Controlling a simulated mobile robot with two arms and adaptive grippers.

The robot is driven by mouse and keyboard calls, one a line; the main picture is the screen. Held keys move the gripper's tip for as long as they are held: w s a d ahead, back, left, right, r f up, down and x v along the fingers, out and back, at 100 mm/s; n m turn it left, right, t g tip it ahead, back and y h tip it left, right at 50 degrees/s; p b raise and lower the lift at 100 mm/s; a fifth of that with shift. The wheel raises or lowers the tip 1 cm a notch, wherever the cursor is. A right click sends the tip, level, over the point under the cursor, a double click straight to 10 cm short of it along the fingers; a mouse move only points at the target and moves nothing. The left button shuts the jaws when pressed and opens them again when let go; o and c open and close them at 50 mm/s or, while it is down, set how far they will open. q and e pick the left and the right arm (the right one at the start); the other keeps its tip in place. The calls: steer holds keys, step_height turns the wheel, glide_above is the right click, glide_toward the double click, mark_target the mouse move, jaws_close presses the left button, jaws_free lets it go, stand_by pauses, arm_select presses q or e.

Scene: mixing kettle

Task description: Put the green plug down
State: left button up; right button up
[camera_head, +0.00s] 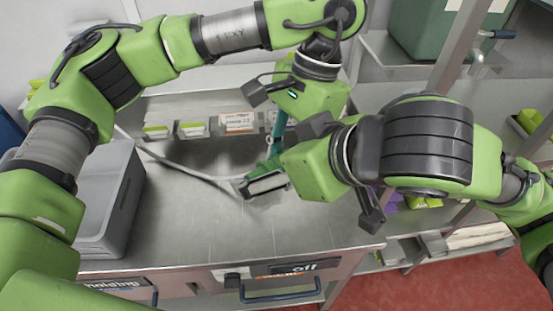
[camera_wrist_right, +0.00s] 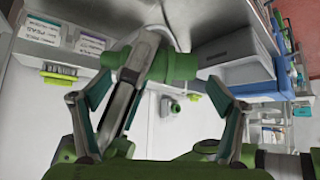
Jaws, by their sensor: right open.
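A grey bin (camera_head: 112,195) stands on the left of the steel worktop (camera_head: 190,235). Small labelled boxes (camera_head: 238,123) line its back edge. Shelves and a dark green container (camera_head: 425,35) are at the right. The worktop's front middle is clear.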

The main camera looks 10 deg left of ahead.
steer(key=shift+s, duration=0.1)
steer(key=c, duration=1.2)
arm_select(q)
steer(key=o, duration=1)
steer(key=shift+c, duration=0.2)
steer(key=shift+o, duration=1.3)
steer(key=shift+d, duration=0.15)
arm_select(e)
steer(key=shift+a, duration=0.1)
